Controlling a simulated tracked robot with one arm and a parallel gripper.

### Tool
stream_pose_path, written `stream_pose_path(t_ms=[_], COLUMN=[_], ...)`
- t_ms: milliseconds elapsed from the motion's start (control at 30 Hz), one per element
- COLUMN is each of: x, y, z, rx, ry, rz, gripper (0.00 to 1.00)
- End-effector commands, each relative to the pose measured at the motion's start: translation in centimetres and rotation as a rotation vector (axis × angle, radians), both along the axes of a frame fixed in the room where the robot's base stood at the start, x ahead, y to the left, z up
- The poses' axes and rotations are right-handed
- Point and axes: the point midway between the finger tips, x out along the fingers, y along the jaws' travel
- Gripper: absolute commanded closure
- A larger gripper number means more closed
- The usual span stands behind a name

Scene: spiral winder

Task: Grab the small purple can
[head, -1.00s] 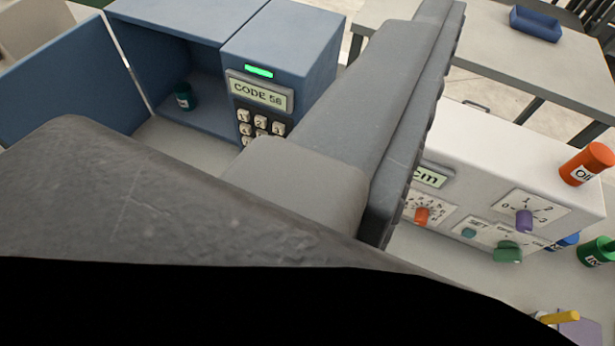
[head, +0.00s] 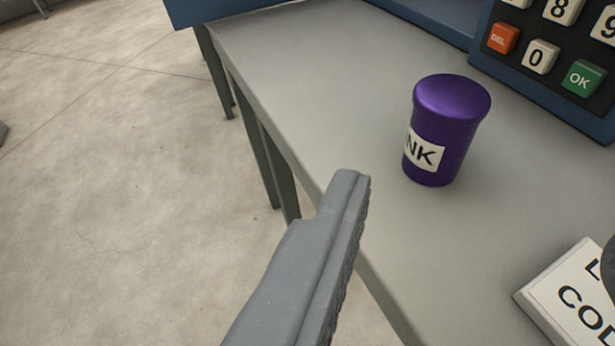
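The small purple can (head: 438,145) stands upright on the grey table, right of centre. It has a shiny purple lid and a white label of which "NK" shows. My gripper (head: 480,215) is open and empty. One grey finger rises from the bottom, to the left of and below the can, over the table's edge. A dark grey piece, seemingly the other finger, just enters at the right edge. The can lies beyond the gap between them, and neither finger appears to touch it.
A keypad (head: 545,50) on a blue cabinet stands behind the can at upper right. A white sign (head: 575,300) lettered "COD" lies at lower right. The table's (head: 320,75) near edge runs diagonally; open floor (head: 120,170) is at left.

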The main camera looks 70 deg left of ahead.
Motion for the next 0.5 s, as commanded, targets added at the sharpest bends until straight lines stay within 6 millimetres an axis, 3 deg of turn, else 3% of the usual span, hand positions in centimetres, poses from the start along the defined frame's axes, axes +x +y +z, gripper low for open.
stream_pose_path(t_ms=[167, 500], x=[0.8, 4.9], y=[1.0, 4.8], z=[-0.8, -2.6], rx=[0.007, 0.003], ry=[0.006, 0.004], rz=[0.009, 0.006], gripper=[0.38, 0.38])
